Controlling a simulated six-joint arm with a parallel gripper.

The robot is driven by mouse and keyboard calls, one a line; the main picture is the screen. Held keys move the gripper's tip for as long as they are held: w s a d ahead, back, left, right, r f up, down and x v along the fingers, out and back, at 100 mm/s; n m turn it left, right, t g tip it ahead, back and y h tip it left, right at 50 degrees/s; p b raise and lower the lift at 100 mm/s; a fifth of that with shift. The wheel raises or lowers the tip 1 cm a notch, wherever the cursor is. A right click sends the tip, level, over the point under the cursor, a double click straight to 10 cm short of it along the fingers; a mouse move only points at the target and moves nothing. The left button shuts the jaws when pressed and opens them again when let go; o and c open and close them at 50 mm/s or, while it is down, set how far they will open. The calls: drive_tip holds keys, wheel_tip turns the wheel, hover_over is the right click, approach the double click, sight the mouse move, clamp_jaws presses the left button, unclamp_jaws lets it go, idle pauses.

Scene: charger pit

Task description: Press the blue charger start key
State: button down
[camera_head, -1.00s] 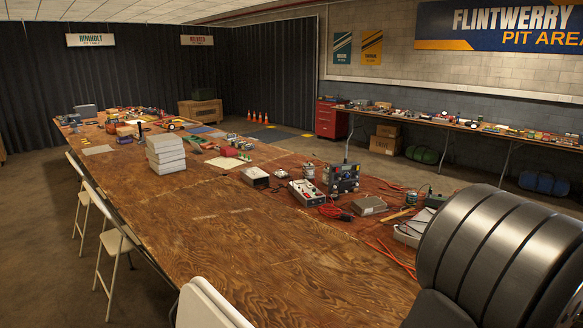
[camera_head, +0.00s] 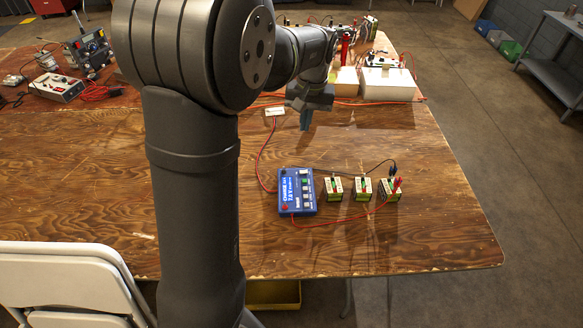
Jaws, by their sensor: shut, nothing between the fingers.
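The blue charger (camera_head: 283,191) lies flat on the wooden table, right of centre in the head view. Its top has white lettering, a column of small keys on a dark strip with a green one (camera_head: 305,182) among them, and a round red button (camera_head: 285,207) at the near left corner. Which key is the start key is too small to read. My gripper (camera_head: 304,126) is shut and empty. It points down behind the charger in the picture, apart from it; its height above the table is hard to tell.
Several green-and-cream battery packs (camera_head: 333,188) stand right of the charger, joined by red and black leads. A small white block (camera_head: 275,112) lies left of my gripper. Pale boxes (camera_head: 388,84) stand farther back. Bare table (camera_head: 400,130) lies between.

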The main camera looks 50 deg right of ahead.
wheel_tip(320, 180, down, 7)
drive_tip(key=a+m+t+y, duration=0.1)
drive_tip(key=m+t, duration=0.4)
drive_tip(key=m, duration=0.2)
drive_tip(key=m+t+h, duration=0.2)
drive_tip(key=m+t, duration=0.1)
drive_tip(key=m, duration=0.8)
hover_over(304, 181)
drive_tip(key=s, duration=0.1)
wheel_tip(304, 181, down, 4)
drive_tip(key=shift+s+d+f, duration=0.1)
drive_tip(key=shift+d+f, duration=0.05)
drive_tip(key=shift+f, duration=0.05)
drive_tip(key=shift+f, duration=0.1)
drive_tip(key=shift+n, duration=0.3)
drive_tip(key=shift+f, duration=4.35)
drive_tip(key=shift+f, duration=0.4)
